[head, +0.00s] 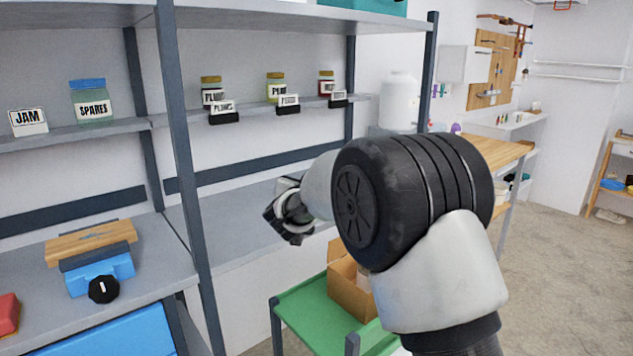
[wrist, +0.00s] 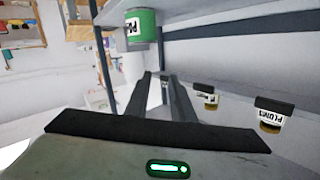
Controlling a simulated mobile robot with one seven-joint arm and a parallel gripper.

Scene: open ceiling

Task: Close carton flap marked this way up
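The cardboard carton (head: 352,287) stands on a green-topped table (head: 300,318) at the lower middle of the head view. My arm hides its right part. A brown flap (head: 336,249) stands up at its back edge; I can read no marking on it. My gripper (head: 272,217) is above and left of the carton, in front of the shelf rack and apart from the carton. In the wrist view, the two dark fingers of my gripper (wrist: 157,76) stand apart with a gap between them. The carton does not show in the wrist view.
A shelf rack with a dark post (head: 183,150) stands close on the left. It holds a spares jar (head: 92,103), several small jars with label cards, and a blue clamp-like device (head: 100,275). A wooden-topped bench (head: 490,150) is behind my arm. Floor is open at right.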

